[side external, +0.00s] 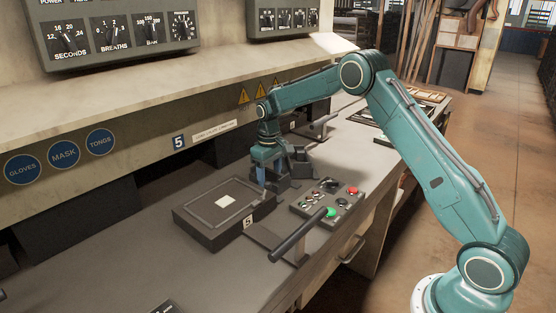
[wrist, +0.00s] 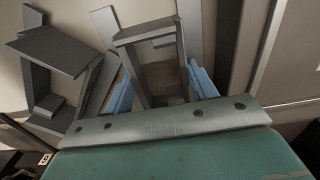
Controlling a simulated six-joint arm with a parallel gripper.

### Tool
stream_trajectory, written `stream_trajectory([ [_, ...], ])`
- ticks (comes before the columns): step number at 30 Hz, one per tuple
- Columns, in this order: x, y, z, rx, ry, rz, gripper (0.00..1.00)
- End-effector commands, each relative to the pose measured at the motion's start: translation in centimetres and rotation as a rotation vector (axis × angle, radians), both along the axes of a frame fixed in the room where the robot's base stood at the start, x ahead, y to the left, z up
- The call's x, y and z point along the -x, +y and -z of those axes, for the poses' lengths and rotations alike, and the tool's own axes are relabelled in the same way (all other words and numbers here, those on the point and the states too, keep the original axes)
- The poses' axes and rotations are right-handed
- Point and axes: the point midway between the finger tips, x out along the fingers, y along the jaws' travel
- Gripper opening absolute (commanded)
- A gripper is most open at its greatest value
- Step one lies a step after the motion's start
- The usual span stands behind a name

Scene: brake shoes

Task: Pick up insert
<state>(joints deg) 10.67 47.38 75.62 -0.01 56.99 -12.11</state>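My gripper (side external: 262,182) points down over the bench behind a dark box, beside dark grey blocks. In the wrist view its two blue fingers (wrist: 161,80) stand apart, one at each side of a grey frame-like part (wrist: 149,32). This part has an open middle and may be the insert; I cannot tell for sure. Whether the fingers touch its sides is unclear. A similar grey part (wrist: 50,48) lies to the left in the wrist view.
A button panel (side external: 320,212) and a dark bar handle (side external: 297,235) are at the right. A shelf (side external: 190,75) overhangs the back. The bench's front left is mostly clear.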

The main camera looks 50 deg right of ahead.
Motion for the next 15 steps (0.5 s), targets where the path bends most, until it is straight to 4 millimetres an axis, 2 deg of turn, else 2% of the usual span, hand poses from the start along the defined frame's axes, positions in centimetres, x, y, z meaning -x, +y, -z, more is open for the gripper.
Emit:
stream_trajectory([
  [10,-0.1,0.0,-0.3,0.001,-0.003,0.000,0.20],
  [15,-0.1,0.0,-1.4,0.001,-0.004,0.000,0.20],
])
